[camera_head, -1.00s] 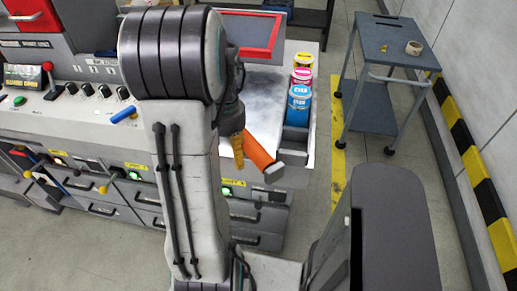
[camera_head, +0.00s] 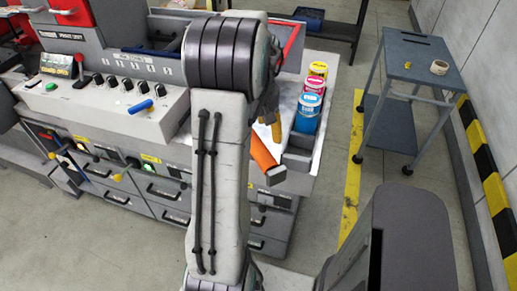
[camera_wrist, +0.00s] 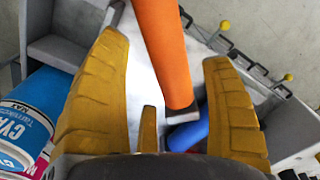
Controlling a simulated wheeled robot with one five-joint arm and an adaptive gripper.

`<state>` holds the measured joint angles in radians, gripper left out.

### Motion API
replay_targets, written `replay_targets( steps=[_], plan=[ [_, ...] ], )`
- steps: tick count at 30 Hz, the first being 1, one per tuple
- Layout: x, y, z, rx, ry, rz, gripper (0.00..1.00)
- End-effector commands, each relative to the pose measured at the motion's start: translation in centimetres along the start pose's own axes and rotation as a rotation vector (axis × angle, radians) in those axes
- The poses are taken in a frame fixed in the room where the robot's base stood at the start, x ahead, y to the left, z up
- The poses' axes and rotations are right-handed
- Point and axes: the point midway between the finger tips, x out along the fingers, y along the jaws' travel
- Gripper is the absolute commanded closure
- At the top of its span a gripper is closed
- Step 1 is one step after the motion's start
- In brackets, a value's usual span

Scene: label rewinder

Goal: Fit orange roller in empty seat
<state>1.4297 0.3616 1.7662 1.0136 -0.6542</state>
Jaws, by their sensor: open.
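The orange roller (camera_head: 264,151) with a grey end fitting slants at the front edge of the grey worktop, partly behind my arm in the head view. In the wrist view the orange roller (camera_wrist: 163,45) runs down between the two yellow fingers of my gripper (camera_wrist: 163,52). The fingers are open, with gaps showing on both sides of the roller. In the head view my gripper (camera_head: 272,125) is mostly hidden by my arm, with a yellow finger showing just above the roller. I cannot make out an empty seat in either view.
Pink and blue tins (camera_head: 308,105) stand right of the roller in a tray along the worktop. A blue cylinder (camera_wrist: 188,135) lies below the roller in the wrist view. The control panel (camera_head: 100,95) is at left. A grey trolley (camera_head: 415,58) stands at right. Floor between is clear.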

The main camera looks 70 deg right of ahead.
Motion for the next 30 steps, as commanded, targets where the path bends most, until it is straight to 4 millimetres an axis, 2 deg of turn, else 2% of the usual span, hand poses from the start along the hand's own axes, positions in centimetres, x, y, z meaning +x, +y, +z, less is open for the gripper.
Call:
replay_targets(
  steps=[18,28,30],
  plan=[
    [5.8,0.1,0.2,0.002,-0.002,-0.001,0.26],
    [6.2,0.1,0.2,0.002,0.0,0.0,0.25],
    [6.2,0.1,0.2,0.002,0.0,0.0,0.32]
  ],
)
